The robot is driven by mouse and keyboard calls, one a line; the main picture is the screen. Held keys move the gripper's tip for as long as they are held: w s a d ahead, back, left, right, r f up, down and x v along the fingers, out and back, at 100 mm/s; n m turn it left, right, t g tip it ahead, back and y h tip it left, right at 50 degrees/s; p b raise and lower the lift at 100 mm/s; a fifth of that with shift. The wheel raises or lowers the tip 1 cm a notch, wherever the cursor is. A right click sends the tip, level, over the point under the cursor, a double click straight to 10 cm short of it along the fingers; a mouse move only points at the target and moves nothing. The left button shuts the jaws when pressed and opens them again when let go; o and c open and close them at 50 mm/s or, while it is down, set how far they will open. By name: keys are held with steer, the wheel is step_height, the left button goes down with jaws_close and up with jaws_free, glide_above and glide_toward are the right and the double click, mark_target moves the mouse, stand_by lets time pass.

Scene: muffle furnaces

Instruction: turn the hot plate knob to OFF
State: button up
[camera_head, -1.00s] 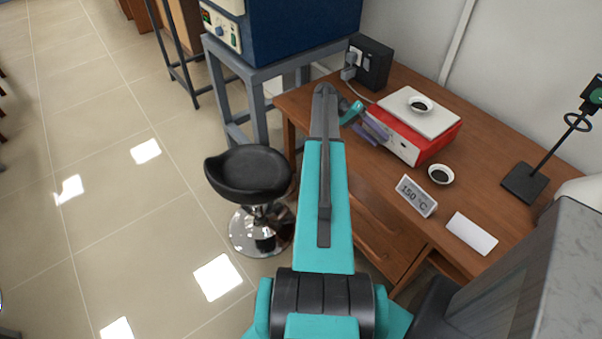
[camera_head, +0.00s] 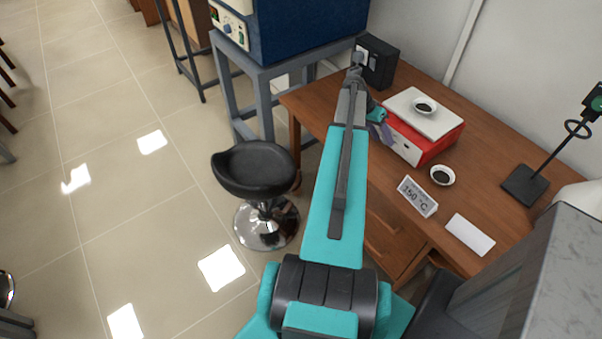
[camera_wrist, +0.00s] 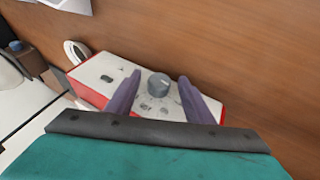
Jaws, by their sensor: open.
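The hot plate (camera_head: 424,133) is a red box with a white top, standing on the wooden desk. Its front panel faces my gripper. In the wrist view, the white front panel (camera_wrist: 106,80) carries a grey round knob (camera_wrist: 158,85). My gripper (camera_wrist: 154,88) is open, with one purple finger on each side of the knob. I cannot tell whether the fingers touch it. In the head view my gripper (camera_head: 382,130) is at the left end of the hot plate, and the knob is hidden. The knob's pointer is too small to read.
A small dish (camera_head: 424,106) sits on the hot plate and another dish (camera_head: 442,175) on the desk (camera_head: 480,145). A "150 °C" sign (camera_head: 417,196), a white card (camera_head: 470,234) and a stand (camera_head: 524,183) are to the right. A black box (camera_head: 378,62) stands behind. A stool (camera_head: 255,170) is at left.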

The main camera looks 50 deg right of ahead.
steer(key=shift+s+a+r+m+t+h+p, duration=0.1)
steer(key=shift+s+m+t+h+p, duration=0.1)
steer(key=shift+t+p, duration=0.4)
steer(key=shift+s+a+r+m+t+h+p, duration=0.15)
steer(key=shift+t+h+p, duration=0.1)
steer(key=shift+t, duration=0.55)
steer(key=shift+w+r+b, duration=0.3)
steer(key=shift+r+b, duration=0.1)
steer(key=shift+r, duration=0.05)
steer(key=b+v, duration=0.4)
steer(key=v, duration=0.8)
steer(key=w+a+f+n+b, duration=0.2)
steer(key=w+a+f, duration=0.3)
steer(key=a+f, duration=0.2)
steer(key=w+a+f+n+y+b, duration=0.1)
steer(key=w+a+f+n+b, duration=0.1)
steer(key=w+a+f, duration=0.3)
steer(key=w+a+f+n+y+b, duration=0.1)
steer(key=w+a+f+n+b, duration=0.1)
steer(key=w+a+f, duration=0.3)
steer(key=shift+w+a+f+n+t, duration=0.3)
steer(key=shift+a+f+n, duration=0.35)
steer(key=shift+a+f, duration=2.2)
steer(key=shift+d+f, duration=1)
steer(key=shift+d, duration=0.05)
